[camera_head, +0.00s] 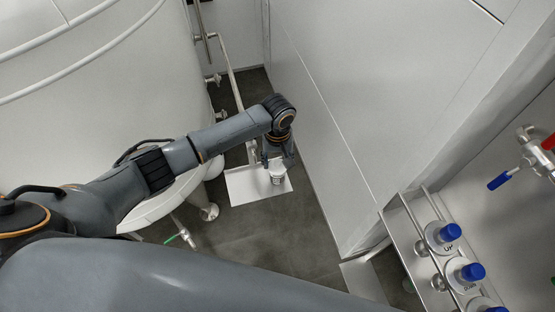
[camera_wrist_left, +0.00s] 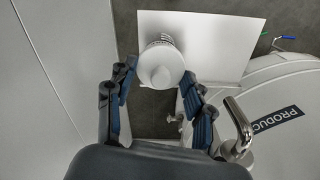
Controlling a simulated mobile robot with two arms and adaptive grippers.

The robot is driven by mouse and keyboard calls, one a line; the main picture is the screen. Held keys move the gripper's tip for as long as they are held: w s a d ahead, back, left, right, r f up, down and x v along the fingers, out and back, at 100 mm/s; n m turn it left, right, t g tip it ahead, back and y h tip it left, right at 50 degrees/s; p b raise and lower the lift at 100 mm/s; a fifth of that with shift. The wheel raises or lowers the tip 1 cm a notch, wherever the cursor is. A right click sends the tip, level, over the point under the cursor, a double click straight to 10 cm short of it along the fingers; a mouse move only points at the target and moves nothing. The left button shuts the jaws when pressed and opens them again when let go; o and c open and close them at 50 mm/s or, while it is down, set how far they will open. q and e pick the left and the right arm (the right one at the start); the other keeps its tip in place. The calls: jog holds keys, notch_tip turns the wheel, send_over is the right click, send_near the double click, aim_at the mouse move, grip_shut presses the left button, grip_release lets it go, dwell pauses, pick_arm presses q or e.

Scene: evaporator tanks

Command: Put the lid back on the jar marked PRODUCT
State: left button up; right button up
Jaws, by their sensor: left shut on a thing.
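My left gripper (camera_head: 278,162) points down over a pale sheet-like surface (camera_head: 242,187). In the head view a small white piece (camera_head: 278,179) shows below the fingertips. The word PRODUCT (camera_wrist_left: 277,118) is on a dark label on a rounded white vessel. My right gripper is out of view.
A large white tank (camera_head: 100,80) stands at the left, with pipes and valves (camera_head: 213,80) beside it. A pale wall (camera_head: 340,110) rises close to the right of the gripper. A metal rack (camera_head: 400,222) with blue-capped bottles (camera_head: 444,233) stands at the lower right. Dark floor (camera_head: 285,232) is clear in front.

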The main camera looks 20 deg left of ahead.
pick_arm(q)
jog(key=o, duration=0.9)
jog(key=shift+c, duration=0.2)
jog(key=shift+o, duration=0.4)
jog(key=o, duration=0.4)
jog(key=shift+c, duration=0.2)
